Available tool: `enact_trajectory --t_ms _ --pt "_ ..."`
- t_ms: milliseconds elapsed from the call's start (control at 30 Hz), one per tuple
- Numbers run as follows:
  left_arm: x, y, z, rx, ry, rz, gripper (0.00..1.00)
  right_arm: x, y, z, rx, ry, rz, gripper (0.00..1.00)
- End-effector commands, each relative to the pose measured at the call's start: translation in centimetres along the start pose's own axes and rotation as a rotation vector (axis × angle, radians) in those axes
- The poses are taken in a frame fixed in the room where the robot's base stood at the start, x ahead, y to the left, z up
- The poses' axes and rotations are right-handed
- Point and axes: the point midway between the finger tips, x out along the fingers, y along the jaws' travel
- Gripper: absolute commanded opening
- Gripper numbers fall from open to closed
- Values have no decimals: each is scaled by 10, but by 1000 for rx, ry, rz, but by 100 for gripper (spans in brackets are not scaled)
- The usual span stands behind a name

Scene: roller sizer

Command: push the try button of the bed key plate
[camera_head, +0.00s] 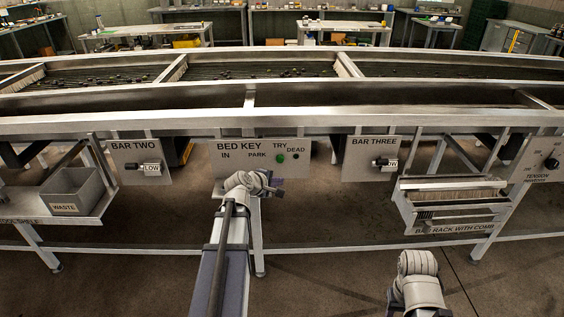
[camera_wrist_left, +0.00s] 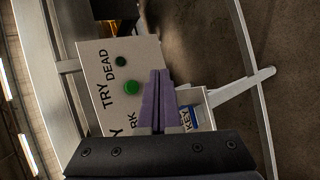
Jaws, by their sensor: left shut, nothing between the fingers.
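The bed key plate (camera_head: 235,172) is a pale panel under the front rail, lettered BED KEY, IN, PARK, TRY and DEAD. Its green try button (camera_head: 280,158) sits below the word TRY, with a small dark round spot (camera_head: 296,156) to its right under DEAD. In the left wrist view the green button (camera_wrist_left: 131,87) shows clear, left of my finger tips. My left gripper (camera_head: 278,188) is in front of the plate's lower right part, below the button and apart from it. Its purple fingers (camera_wrist_left: 160,75) are together and empty.
The bar two plate (camera_head: 140,163) and bar three plate (camera_head: 370,158) flank the bed key plate. A grey waste bin (camera_head: 72,192) stands left on a shelf, and a rack with comb (camera_head: 455,205) is right. A blue tag lettered KEY (camera_wrist_left: 191,118) is beside my left fingers.

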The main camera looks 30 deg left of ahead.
Motion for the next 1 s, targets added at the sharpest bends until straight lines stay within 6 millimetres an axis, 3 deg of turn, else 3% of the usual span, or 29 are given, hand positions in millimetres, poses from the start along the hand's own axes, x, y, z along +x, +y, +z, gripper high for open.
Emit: enact_trajectory --t_ms 367,800,1000 --pt "13 9 -8 2 -1 -1 0 0 0 0 0 0 0 50" --pt "52 38 -37 3 -1 -1 0 0 0 0 0 0 0 50" --pt "62 44 -44 3 -1 -1 0 0 0 0 0 0 0 50"
